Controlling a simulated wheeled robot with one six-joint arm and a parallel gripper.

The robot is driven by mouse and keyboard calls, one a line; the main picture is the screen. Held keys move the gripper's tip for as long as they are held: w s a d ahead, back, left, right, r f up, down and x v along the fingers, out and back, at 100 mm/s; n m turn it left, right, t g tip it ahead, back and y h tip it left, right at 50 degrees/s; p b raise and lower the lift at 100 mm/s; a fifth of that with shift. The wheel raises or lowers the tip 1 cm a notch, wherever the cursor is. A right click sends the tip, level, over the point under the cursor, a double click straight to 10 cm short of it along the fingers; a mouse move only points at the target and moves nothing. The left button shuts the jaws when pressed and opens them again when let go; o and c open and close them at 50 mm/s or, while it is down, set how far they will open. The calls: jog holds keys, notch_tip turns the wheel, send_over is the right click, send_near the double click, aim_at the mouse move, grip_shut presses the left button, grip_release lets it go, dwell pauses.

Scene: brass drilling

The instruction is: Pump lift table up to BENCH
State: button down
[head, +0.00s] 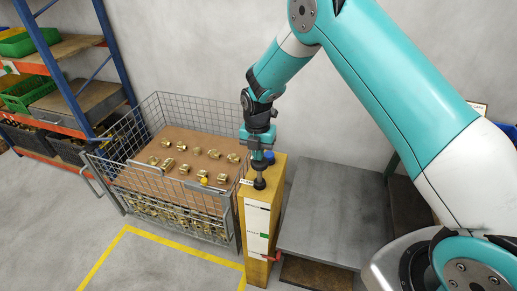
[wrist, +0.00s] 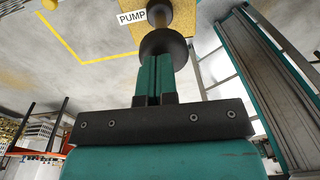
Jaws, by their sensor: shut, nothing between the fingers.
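The lift table's grey top (head: 330,205) lies right of a yellow post (head: 252,215). The post carries white plates and a small green mark (head: 264,235) on its front; their writing is too small to read. A black pump knob (head: 260,184) stands on top of the post, beside a label reading PUMP (wrist: 131,17). My gripper (head: 258,168) points straight down above the knob, its fingers shut and empty. In the wrist view the shut fingertips (wrist: 156,60) are at the knob's round head (wrist: 163,43); I cannot tell whether they touch.
A red lever (head: 272,258) sticks out low on the post. A wire cage (head: 165,100) holding brass fittings on a brown sheet stands close on the left. A shelf rack (head: 75,100) with green bins is at the far left. Yellow lines (head: 105,258) mark the open floor.

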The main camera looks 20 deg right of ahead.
aim_at(259, 168)
jog(key=shift+f, duration=0.2)
notch_tip(259, 168, down, 7)
jog(key=b, duration=0.5)
jog(key=shift+r+b, duration=0.1)
jog(key=shift+b, duration=0.3)
jog(key=shift+s, duration=0.1)
jog(key=shift+r+p, duration=0.35)
notch_tip(259, 168, up, 14)
jog(key=w+b, duration=0.1)
